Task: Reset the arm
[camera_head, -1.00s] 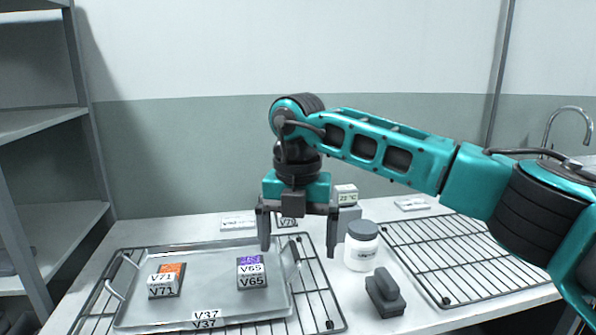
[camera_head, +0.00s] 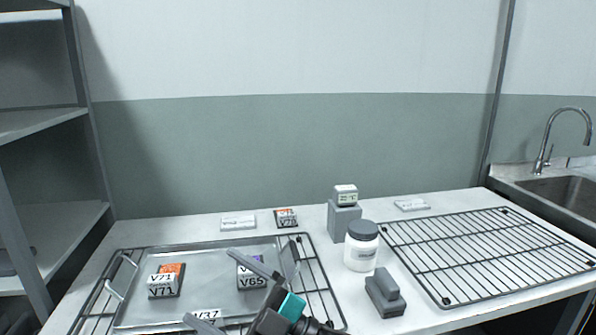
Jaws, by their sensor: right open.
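My right gripper (camera_head: 236,296) shows at the bottom centre of the head view, seen from behind its teal and black wrist. Its two grey fingers are spread wide apart with nothing between them. It is in front of the metal tray (camera_head: 213,258) and hides part of the tray's front edge and the V37 label (camera_head: 205,314). One finger partly covers the V65 block (camera_head: 252,280) on the tray. The V71 block (camera_head: 166,281) stands clear at the tray's left. My left gripper is out of view.
The tray rests on a wire rack. A white jar (camera_head: 361,247), a dark handled block (camera_head: 385,293) and a grey box with a small display (camera_head: 344,216) stand right of it. An empty wire rack (camera_head: 487,251) lies farther right, near the sink (camera_head: 560,190). Shelves (camera_head: 45,125) stand at left.

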